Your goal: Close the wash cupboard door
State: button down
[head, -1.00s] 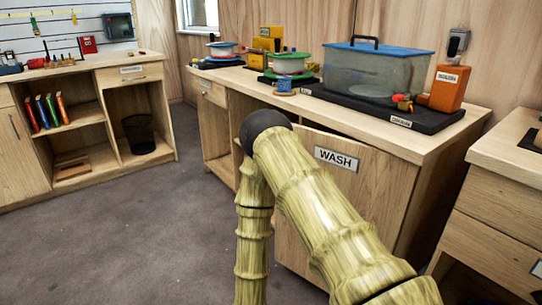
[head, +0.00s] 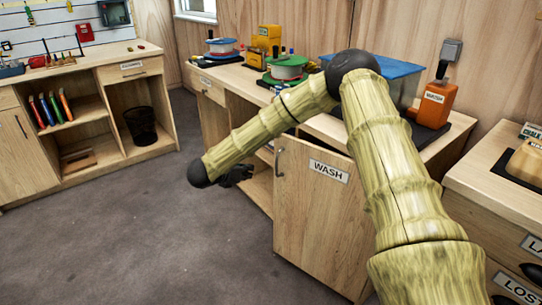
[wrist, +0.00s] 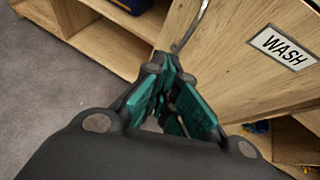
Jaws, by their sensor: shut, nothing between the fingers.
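The wash cupboard door (head: 312,222) is a pale wooden panel with a white WASH label. It stands ajar, angled out from the bench, with dark cupboard space behind its left edge. Its curved metal handle (head: 279,160) is near the top of that free edge. My gripper (head: 238,175) is a dark shape left of the door edge, partly hidden by my arm. In the wrist view my gripper (wrist: 166,70) has its teal-padded fingers together and empty. There the handle (wrist: 190,28) appears just beyond the fingertips, and the door (wrist: 232,70) fills the right. Contact cannot be told.
The wash bench (head: 340,130) carries spools, a blue-lidded tub (head: 398,82) and an orange bottle (head: 434,104). A drawer unit (head: 490,200) stands close on the right. Another bench (head: 90,68) is at the left. The grey floor (head: 140,240) between is clear.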

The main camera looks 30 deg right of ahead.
jog(key=w+d+f, duration=0.1)
jog(key=w+d, duration=0.1)
jog(key=d, duration=0.4)
jog(key=w+d+f+m, duration=0.1)
jog(key=w+d+f, duration=0.1)
jog(key=d, duration=0.5)
jog(key=shift+f+g+p, duration=0.2)
jog(key=shift+g+p, duration=0.1)
jog(key=shift+p, duration=0.05)
jog(key=shift+w, duration=0.1)
